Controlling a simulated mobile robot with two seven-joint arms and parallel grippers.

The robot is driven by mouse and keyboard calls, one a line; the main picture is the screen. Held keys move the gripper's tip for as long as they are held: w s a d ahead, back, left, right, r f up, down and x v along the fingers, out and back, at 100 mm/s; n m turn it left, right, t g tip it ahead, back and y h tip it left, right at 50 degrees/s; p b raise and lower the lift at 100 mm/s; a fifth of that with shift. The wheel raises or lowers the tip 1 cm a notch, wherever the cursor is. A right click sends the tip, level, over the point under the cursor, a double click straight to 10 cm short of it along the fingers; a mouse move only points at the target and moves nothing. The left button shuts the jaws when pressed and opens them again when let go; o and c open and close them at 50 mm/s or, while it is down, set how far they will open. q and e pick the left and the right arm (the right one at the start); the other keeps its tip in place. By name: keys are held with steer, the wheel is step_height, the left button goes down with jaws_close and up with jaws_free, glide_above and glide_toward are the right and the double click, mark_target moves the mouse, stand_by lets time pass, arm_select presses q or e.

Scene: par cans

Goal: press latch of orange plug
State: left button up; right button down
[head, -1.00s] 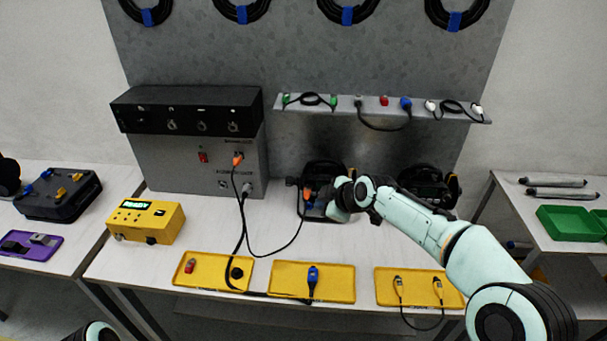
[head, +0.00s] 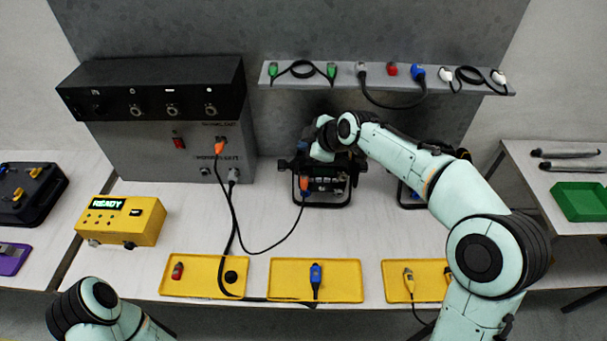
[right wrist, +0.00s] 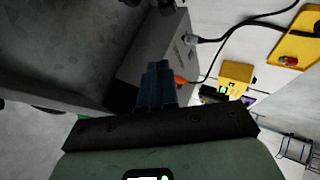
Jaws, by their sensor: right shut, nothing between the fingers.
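One orange plug (head: 220,147) sits in a socket on the front of the grey cabinet. A second orange plug (head: 305,184) is at the left par can (head: 324,196), and a black cable joins the two. The right wrist view shows an orange plug (right wrist: 181,80) at the grey cabinet, just beyond my fingers. My right gripper (head: 303,148) is raised above and behind the left par can, apart from both plugs. In the right wrist view its fingers (right wrist: 158,78) are shut and empty. My left arm shows at the lower left, its gripper out of view.
A yellow box (head: 122,220) displays READY. Yellow trays (head: 262,283) line the table's front, holding red, blue and yellow connectors. A grey shelf (head: 345,77) with cables hangs behind.

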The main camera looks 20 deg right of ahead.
steer(key=b, duration=0.4)
glide_above(306, 180)
step_height(306, 180, down, 8)
steer(key=shift+f, duration=0.1)
arm_select(q)
steer(key=s+f, duration=0.3)
steer(key=f, duration=0.3)
steer(key=shift+s+b, duration=0.3)
steer(key=shift+s, duration=0.05)
arm_select(e)
steer(key=shift+f, duration=0.35)
stand_by(0.8)
arm_select(q)
steer(key=shift+s+f+g+b, duration=0.2)
steer(key=shift+f+g+b, duration=0.1)
steer(key=shift+f+b, duration=0.05)
arm_select(e)
steer(key=shift+f, duration=0.4)
arm_select(q)
steer(key=shift+s+f+b, duration=0.15)
steer(key=shift+f+b, duration=0.2)
arm_select(e)
steer(key=shift+f, duration=0.4)
steer(key=shift+r, duration=0.1)
arm_select(q)
steer(key=shift+w+r+p, duration=0.25)
steer(key=shift+r+p, duration=0.2)
arm_select(e)
steer(key=shift+r, duration=0.75)
